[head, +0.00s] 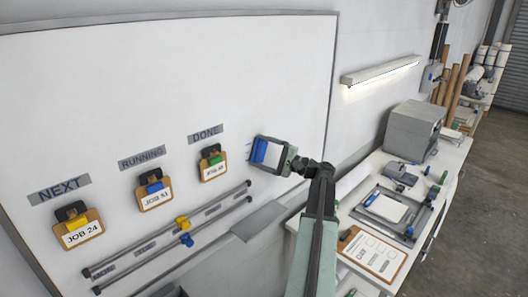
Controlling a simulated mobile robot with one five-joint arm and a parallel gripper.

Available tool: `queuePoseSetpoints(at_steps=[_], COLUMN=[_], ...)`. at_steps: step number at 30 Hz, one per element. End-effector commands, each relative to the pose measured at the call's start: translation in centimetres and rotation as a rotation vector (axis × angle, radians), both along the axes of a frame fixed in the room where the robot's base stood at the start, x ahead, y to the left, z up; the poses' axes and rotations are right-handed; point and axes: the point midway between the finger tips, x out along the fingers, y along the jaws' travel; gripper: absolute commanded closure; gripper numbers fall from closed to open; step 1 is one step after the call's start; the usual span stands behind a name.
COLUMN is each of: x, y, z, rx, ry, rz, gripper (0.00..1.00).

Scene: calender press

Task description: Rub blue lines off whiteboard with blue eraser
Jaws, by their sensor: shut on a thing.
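The whiteboard (160,80) fills the left and middle of the head view. My gripper (272,155) is in front of its right part, to the right of the DONE label. It is shut on the blue eraser (259,150), which shows a blue face and a pale face. The eraser is at or very near the board; I cannot tell whether it touches. A tiny faint mark shows just left of the eraser. I see no clear blue lines elsewhere on the board. The board behind the eraser and gripper is hidden.
Job cards hang under the NEXT (59,189), RUNNING (142,157) and DONE (206,133) labels. Two rails (165,236) with yellow and blue sliders cross the lower board. A bench (375,165) on the right holds a grey box (411,130), a clipboard (372,255) and a tray.

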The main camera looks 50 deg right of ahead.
Motion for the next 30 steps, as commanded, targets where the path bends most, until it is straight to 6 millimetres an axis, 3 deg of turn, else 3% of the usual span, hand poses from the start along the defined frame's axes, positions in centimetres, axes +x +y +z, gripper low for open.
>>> queuePoseSetpoints(at_steps=[7,14,24,30], x=[0.1,0.2,0.5,0.6], y=[2.6,3.0,6.0,6.2], z=[0.0,0.0,0.0,0.1], rx=[0.000,0.000,0.000,0.000], ry=[0.000,0.000,0.000,0.000], rz=[0.001,0.001,0.001,0.001], gripper=[0.62,0.62,0.62,0.62])
